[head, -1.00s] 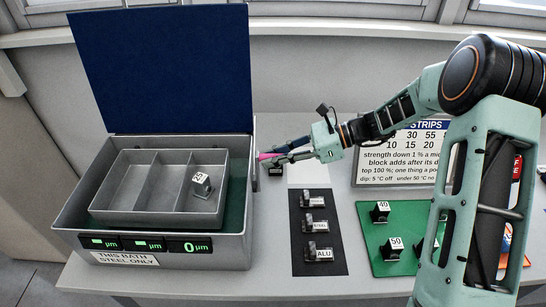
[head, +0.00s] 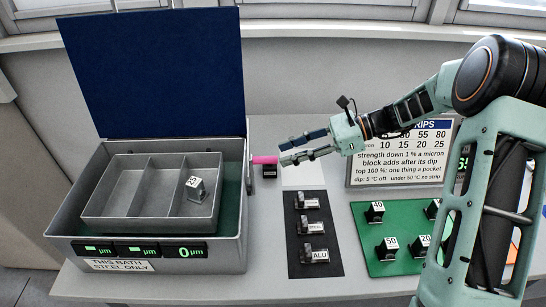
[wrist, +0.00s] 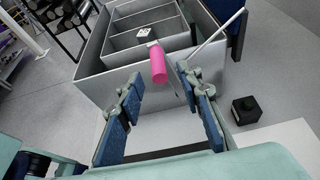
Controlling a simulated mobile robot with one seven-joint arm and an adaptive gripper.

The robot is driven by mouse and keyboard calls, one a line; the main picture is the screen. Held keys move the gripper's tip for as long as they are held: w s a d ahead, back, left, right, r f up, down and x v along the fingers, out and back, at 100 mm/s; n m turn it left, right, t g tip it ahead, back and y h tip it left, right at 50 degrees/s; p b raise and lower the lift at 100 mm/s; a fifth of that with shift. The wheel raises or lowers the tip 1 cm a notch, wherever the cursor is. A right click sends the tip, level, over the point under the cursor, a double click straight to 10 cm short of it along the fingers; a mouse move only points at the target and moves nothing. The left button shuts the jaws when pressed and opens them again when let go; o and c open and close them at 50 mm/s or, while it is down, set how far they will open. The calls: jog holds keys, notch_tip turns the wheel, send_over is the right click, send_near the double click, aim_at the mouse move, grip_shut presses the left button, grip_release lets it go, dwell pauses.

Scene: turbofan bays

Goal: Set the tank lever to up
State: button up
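The tank (head: 160,250) is a grey open-topped bath with a raised blue lid, at the left in the head view. Its lever has a pink handle (head: 265,160) that sticks out from the tank's right side; it also shows in the wrist view (wrist: 158,64). I cannot tell surely whether the lever is up or down. My gripper (head: 283,153) is just right of the handle. In the wrist view my gripper (wrist: 165,88) is open and empty, its fingers spread either side of the handle's line, with the handle beyond the tips.
A small black block (head: 270,172) stands by the tank's right side. A black mat (head: 300,262) and a green mat (head: 375,265) hold blocks. A sign (head: 400,165) stands behind.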

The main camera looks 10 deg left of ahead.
jog(key=v, duration=0.5)
jog(key=shift+w+d+r, duration=0.1)
jog(key=shift+d, duration=0.15)
